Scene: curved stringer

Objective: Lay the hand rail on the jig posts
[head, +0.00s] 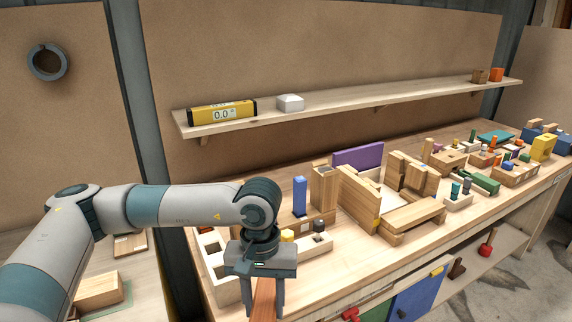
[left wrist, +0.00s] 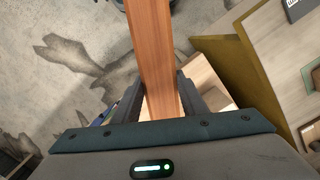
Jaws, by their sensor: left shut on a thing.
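My left gripper (head: 263,300) hangs at the front left edge of the workbench and points down. It is shut on a reddish-brown wooden bar, the hand rail (head: 264,299), whose lower part runs out of the bottom of the head view. In the left wrist view the hand rail (left wrist: 157,55) passes between the fingers of my left gripper (left wrist: 165,95) and runs up out of the top of the picture. I cannot make out with certainty which of the wooden uprights on the bench are the jig posts. My right gripper is not in view.
The workbench (head: 350,262) holds wooden blocks and trays, a blue upright block (head: 300,196) and a purple panel (head: 358,157). A wall shelf (head: 350,102) carries a yellow level (head: 222,113). Another table with a wooden block (head: 98,290) stands at the left.

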